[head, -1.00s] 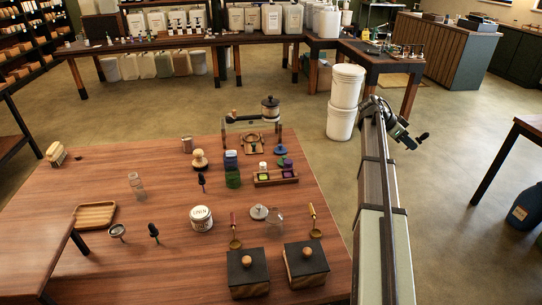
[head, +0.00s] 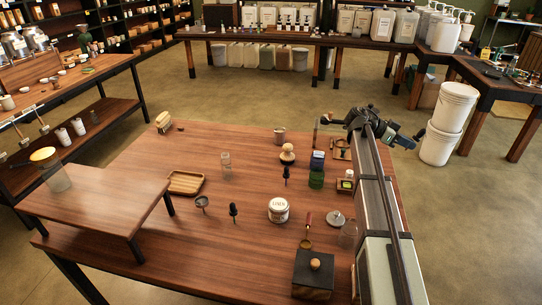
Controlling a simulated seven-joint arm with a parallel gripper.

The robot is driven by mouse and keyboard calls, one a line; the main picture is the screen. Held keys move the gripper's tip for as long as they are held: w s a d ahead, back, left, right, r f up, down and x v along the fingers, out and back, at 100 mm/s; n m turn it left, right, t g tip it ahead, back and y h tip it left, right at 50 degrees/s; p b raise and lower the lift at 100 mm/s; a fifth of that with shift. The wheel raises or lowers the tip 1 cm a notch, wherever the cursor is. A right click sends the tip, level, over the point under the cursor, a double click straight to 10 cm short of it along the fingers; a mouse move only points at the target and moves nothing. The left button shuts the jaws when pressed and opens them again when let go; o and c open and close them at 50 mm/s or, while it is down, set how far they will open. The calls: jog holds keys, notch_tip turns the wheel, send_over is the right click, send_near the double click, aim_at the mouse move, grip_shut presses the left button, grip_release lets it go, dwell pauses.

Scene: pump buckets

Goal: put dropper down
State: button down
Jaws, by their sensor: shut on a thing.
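My gripper (head: 404,141) is at the far end of my arm, past the right side of the wooden table (head: 140,218) in the head view. It is shut on a small dark thing that looks like the dropper (head: 420,134). The dropper is held up in the air near the white buckets, small and with little detail. The jaws themselves are hard to make out. Two similar small black-topped things stand on the table, one near the middle (head: 286,172) and one farther left (head: 233,210).
Stacked white buckets (head: 447,125) stand at right. The table's left-back area is mostly clear.

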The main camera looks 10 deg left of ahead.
jog(key=s+a+r+n+t, duration=0.1)
jog(key=s+a+n+t, duration=0.2)
jog(key=a, duration=1.8)
jog(key=a+r+n+t, duration=0.15)
jog(key=a+t, duration=0.35)
jog(key=a, duration=1.7)
jog(key=s+a+n+t+y, duration=0.15)
jog(key=s+a, duration=0.25)
jog(key=a, duration=0.4)
jog(key=s+a+n+t, duration=0.1)
jog(key=s+a+t, duration=0.1)
jog(key=s+a, duration=0.35)
jog(key=s+a+n+t+y, duration=0.1)
jog(key=s+a, duration=0.2)
jog(key=a, duration=0.6)
jog(key=r+n+t+y, duration=0.2)
jog(key=n+t+y, duration=0.4)
jog(key=y, duration=0.1)
send_over(83, 222)
jog(key=shift+f, duration=4.85)
jog(key=shift+f, duration=0.2)
